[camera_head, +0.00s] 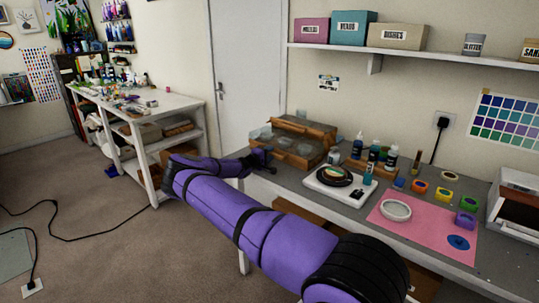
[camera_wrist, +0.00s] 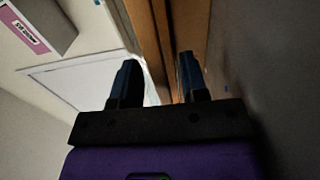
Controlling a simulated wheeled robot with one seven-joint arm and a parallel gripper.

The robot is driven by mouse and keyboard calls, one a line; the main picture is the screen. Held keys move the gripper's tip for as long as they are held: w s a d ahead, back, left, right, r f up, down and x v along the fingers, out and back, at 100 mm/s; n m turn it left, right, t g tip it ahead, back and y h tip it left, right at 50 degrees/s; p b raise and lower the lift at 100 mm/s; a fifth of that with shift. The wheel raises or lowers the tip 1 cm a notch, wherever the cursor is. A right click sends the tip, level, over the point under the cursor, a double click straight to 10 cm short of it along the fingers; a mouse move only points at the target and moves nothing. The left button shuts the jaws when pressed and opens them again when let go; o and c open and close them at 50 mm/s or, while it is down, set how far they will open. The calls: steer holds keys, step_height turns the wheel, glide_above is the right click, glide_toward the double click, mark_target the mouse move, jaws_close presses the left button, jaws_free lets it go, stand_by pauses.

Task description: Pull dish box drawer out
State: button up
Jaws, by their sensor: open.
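The wooden dish box (camera_head: 318,132) stands at the back left of the grey worktable, with clear glass dishes (camera_head: 284,143) in its open front part. My purple arm reaches across to it, and my gripper (camera_head: 262,158) is at the box's left front side, low near the tabletop. In the wrist view my gripper (camera_wrist: 158,82) is open, its two dark fingers apart. Brown wooden panels of the box (camera_wrist: 147,35) run past and between the fingertips. I cannot tell whether a finger touches the wood. No drawer handle shows clearly.
A turntable on a white base (camera_head: 340,188), several bottles (camera_head: 373,156) and a pink mat (camera_head: 425,228) occupy the table to the right. A shelf (camera_head: 420,56) with labelled boxes hangs above. A second workbench (camera_head: 150,101) stands at the left.

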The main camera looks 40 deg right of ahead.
steer(key=shift+d, duration=0.3)
jaws_close()
steer(key=a, duration=1.3)
steer(key=shift+s, duration=0.45)
steer(key=shift+f, duration=0.1)
jaws_free()
steer(key=a, duration=1.1)
steer(key=shift+s, duration=0.45)
